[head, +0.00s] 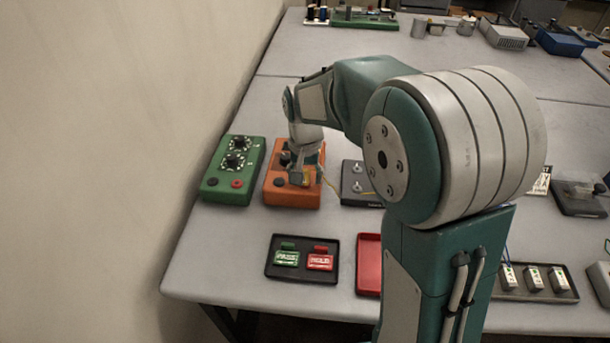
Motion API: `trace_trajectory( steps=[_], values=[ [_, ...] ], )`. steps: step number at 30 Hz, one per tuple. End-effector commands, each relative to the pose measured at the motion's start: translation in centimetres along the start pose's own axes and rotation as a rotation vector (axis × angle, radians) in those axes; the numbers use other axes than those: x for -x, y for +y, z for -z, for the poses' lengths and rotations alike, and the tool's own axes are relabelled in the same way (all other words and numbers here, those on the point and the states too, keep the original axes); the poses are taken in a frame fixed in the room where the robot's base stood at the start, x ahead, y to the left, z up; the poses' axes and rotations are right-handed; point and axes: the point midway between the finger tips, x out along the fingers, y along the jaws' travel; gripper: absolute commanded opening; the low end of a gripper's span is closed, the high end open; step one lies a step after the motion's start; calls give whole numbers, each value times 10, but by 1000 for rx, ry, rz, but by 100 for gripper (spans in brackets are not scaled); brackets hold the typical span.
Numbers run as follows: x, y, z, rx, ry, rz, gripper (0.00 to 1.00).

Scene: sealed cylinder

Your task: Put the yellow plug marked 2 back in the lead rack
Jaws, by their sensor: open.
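My gripper (304,174) points down over the front of an orange box (282,196). Its jaws are open, though the fingers are small and partly merge with the box. A small yellow piece (313,179), apparently the yellow plug, shows right at the fingertips; its number is too small to read. A thin yellow lead (331,185) runs from there to the right, toward a dark grey box (352,181). I cannot tell whether the plug sits in a socket. I cannot identify the lead rack for certain; my arm hides much of the table's middle.
A green box (222,183) with two dials stands left of the orange one. In front are a black tray (272,272) with green and red tags and a red tray (367,277). A dark tray (569,297) with white blocks lies right. Free table shows behind the boxes.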

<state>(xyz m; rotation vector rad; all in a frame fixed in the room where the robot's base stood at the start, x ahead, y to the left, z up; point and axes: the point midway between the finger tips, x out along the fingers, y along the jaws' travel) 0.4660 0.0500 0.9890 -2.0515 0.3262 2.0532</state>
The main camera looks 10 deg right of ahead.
Motion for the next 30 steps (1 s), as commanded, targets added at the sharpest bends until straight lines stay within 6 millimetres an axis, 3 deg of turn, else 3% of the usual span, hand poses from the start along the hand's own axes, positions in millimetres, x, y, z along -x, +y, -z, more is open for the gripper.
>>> trace_trajectory(
  steps=[3, 6, 8, 30],
  values=[
    [0, 0, 0, 0, 0, 0, 69],
    [0, 0, 0, 0, 0, 0, 24],
    [0, 0, 0, 0, 0, 0, 0],
    [18, 0, 0, 0, 1, 0, 0]
  ],
)
